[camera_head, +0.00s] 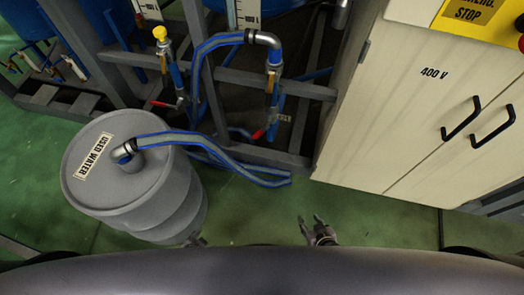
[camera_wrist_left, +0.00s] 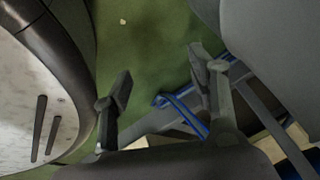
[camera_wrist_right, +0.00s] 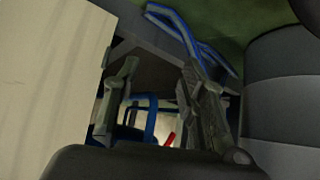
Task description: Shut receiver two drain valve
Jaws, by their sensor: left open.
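Two drain valves with red handles show in the head view, one at the left (camera_head: 163,104) and one at the right (camera_head: 259,133) on the grey frame. I cannot read which one is receiver two's. A red handle (camera_wrist_right: 169,139) also shows in the right wrist view, between and beyond the fingers. My right gripper (camera_head: 318,222) is open and empty, low in the head view, below and right of the right valve and apart from it. My left gripper (camera_wrist_left: 160,68) is open and empty over the floor; only a small part shows in the head view, beside the drum.
A grey drum (camera_head: 185,205) labelled "USED WATER" stands at the left, with a blue hose (camera_head: 225,160) running from its top. A cream 400 V cabinet (camera_head: 410,120) with black handles stands at the right. Green floor (camera_head: 255,208) is free between them.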

